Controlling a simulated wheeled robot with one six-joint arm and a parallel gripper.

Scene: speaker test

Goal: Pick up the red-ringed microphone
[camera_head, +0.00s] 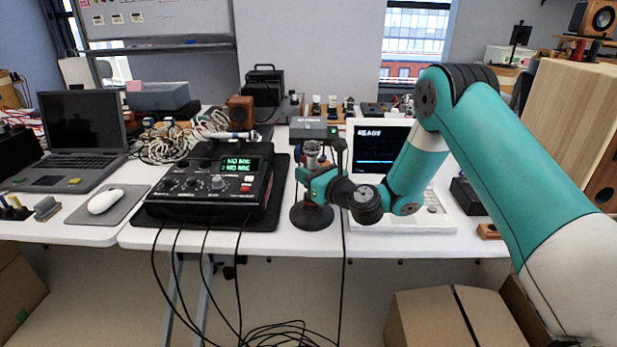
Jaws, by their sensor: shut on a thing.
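A small microphone (312,149) with a silvery head stands upright at the front middle of the white table. Its lower part is hidden by my gripper, and I cannot make out a red ring clearly. My gripper (309,174) comes in from the right and is shut on the microphone. Below the gripper is a round black base (311,218) with a dull reddish part above it. I cannot tell whether the microphone touches this base.
A black mixer (205,185) with a green display sits close on the left, on a black mat. A white terminal (385,150) reading "READY" stands behind my arm. A grey box (313,128) is just behind the microphone. Black cables hang over the table's front edge.

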